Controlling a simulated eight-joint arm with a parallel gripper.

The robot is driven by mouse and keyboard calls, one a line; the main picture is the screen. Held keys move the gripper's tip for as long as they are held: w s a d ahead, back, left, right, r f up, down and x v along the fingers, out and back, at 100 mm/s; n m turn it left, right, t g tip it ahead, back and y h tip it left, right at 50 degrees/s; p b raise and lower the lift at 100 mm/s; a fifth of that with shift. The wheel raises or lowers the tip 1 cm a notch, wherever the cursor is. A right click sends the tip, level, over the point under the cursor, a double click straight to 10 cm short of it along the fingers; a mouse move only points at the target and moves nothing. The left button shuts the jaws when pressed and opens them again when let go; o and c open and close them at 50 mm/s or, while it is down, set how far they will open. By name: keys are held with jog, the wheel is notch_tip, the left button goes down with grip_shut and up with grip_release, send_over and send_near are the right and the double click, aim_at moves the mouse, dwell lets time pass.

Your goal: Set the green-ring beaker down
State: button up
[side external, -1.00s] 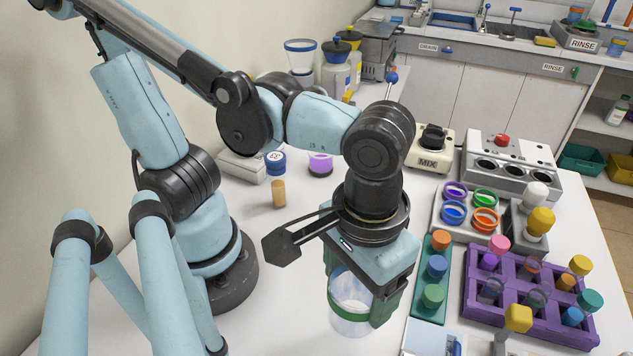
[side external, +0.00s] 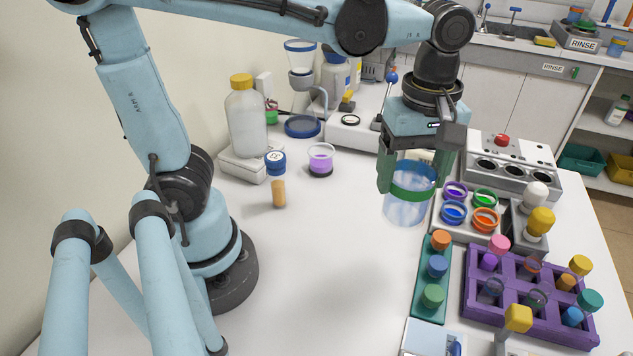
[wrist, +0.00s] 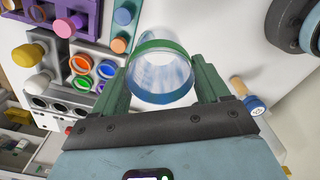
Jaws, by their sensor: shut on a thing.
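The green-ring beaker (side external: 408,205) is clear glass with a green band near its top. My gripper (side external: 416,182) is shut on it, with one green finger on each side, and holds it above the white table. The beaker looks nearly upright in the side external view. In the wrist view the beaker (wrist: 160,78) sits between the two fingers of my gripper (wrist: 160,88), and it looks empty. The mixer behind my gripper is mostly hidden in the side external view.
Just right of the beaker is a tray of coloured-ring dishes (side external: 467,232). A green rack (side external: 421,300) and a purple rack (side external: 500,313) stand at the front right. The table's middle (side external: 330,270) is clear.

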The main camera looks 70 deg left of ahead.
jog(key=shift+w+a+f+n, duration=0.85)
jog(key=shift+w+a+f, duration=0.75)
jog(key=shift+a, duration=1.3)
jog(key=shift+w+a+f+n, duration=0.9)
jog(key=shift+a+f, duration=1.15)
jog(key=shift+a, duration=0.85)
jog(key=shift+w+a+f+n, duration=0.75)
jog(key=shift+w+a+f, duration=0.85)
jog(key=shift+a, duration=1.3)
jog(key=shift+s+f, duration=0.25)
jog(key=shift+f, duration=0.1)
jog(key=o, duration=1.1)
